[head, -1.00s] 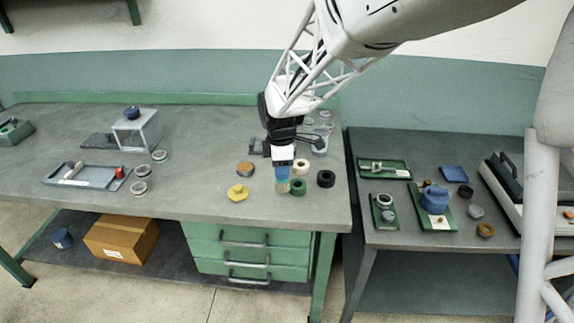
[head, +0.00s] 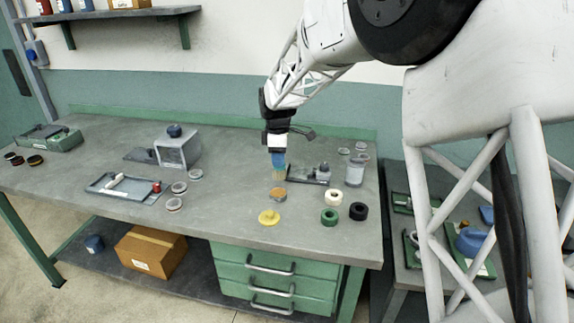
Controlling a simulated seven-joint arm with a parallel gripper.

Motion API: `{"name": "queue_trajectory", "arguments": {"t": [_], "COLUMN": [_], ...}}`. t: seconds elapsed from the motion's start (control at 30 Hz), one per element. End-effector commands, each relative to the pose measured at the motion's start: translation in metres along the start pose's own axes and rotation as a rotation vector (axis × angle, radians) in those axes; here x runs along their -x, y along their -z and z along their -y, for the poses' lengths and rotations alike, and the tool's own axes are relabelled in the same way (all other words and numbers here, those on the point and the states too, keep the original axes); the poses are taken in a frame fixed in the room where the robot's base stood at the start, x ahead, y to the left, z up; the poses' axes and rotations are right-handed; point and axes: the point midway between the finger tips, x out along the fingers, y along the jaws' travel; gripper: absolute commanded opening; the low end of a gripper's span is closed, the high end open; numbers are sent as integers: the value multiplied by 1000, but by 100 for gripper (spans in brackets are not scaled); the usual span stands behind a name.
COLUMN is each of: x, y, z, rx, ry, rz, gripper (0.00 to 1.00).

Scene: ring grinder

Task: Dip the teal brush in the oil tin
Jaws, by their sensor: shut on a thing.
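The teal brush (head: 278,160) hangs upright, bristles down, in my gripper (head: 277,148), which is shut on its handle. The tan bristles show below the teal part. A round tin with amber contents, which looks like the oil tin (head: 278,194), stands on the bench just below the bristles in the head view. The bristle tips appear a little apart from the tin; whether they are straight above it or slightly behind it I cannot tell. The fingertips are small and partly hidden by the gripper body.
A yellow knobbed piece (head: 269,217) lies in front of the tin. White (head: 333,198), green (head: 329,215) and black (head: 358,211) rings lie to the right. A dark tray (head: 310,180) and a clear cup (head: 355,172) stand behind them.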

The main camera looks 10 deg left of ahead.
Motion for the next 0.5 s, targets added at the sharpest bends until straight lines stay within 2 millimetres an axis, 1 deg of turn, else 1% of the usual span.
{"name": "queue_trajectory", "arguments": {"t": [0.17,0.5], "x": [2,2], "y": [6,6], "z": [-7,-7], "rx": [0,0], "ry": [-1,-1], "rz": [0,0], "gripper": [5,5]}}
